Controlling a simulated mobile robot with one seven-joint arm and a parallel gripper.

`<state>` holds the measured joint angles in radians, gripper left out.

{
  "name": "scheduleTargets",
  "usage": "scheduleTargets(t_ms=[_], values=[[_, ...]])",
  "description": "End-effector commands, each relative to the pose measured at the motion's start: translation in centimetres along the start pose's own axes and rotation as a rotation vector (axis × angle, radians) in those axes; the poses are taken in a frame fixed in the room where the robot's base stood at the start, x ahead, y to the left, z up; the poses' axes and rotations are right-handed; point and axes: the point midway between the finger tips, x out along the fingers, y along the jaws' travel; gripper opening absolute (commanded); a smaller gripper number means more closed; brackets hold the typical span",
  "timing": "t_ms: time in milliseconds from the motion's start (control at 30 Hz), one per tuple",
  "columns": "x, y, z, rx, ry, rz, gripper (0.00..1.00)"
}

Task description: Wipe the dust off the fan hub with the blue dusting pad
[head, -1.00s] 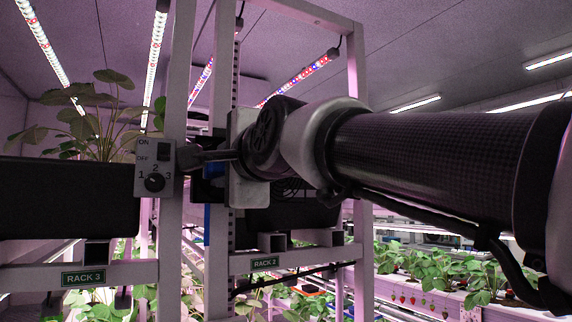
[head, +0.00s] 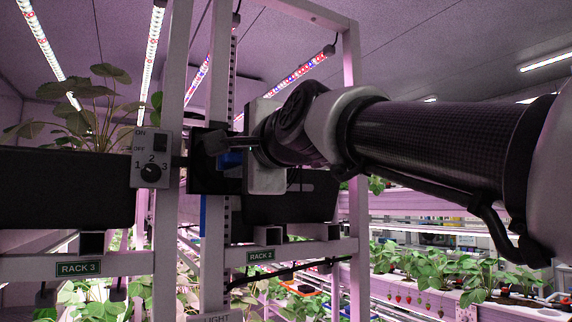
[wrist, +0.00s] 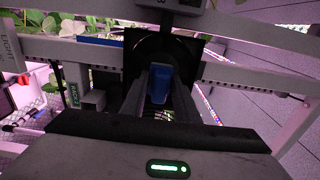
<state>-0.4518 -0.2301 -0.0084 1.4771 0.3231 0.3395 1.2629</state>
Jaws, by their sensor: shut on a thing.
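My gripper (wrist: 159,88) is shut on the blue dusting pad (wrist: 160,80), which sits between its two fingers in the wrist view. A sliver of the pad (head: 231,158) also shows in the head view, behind a dark finger. The fan is in a square black housing (head: 203,180) on the rack post, and its dark frame (wrist: 190,48) lies just beyond the pad in the wrist view. The pad and fingers cover the middle of the fan, so the hub and any dust on it are hidden. I cannot tell whether the pad touches it.
A grey switch box (head: 151,158) with an ON/OFF rocker and a knob is on the post just left of the fan. Black planters (head: 65,190) and pale rack beams (head: 300,252) stand close by. Strawberry plants (head: 475,270) line a shelf at the right.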

Motion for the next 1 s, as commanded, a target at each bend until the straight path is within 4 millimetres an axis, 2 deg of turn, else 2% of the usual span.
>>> scheduleTargets(t_ms=[133,400,800,1000], values=[[0.1,0.3,-1.4,0.001,0.002,0.000,0.10],[0.0,0.1,-2.3,0.000,0.002,0.001,0.10],[0.0,-0.1,0.5,-0.001,0.001,0.001,0.10],[0.0,-0.1,1.1,0.000,0.001,0.000,0.10]])
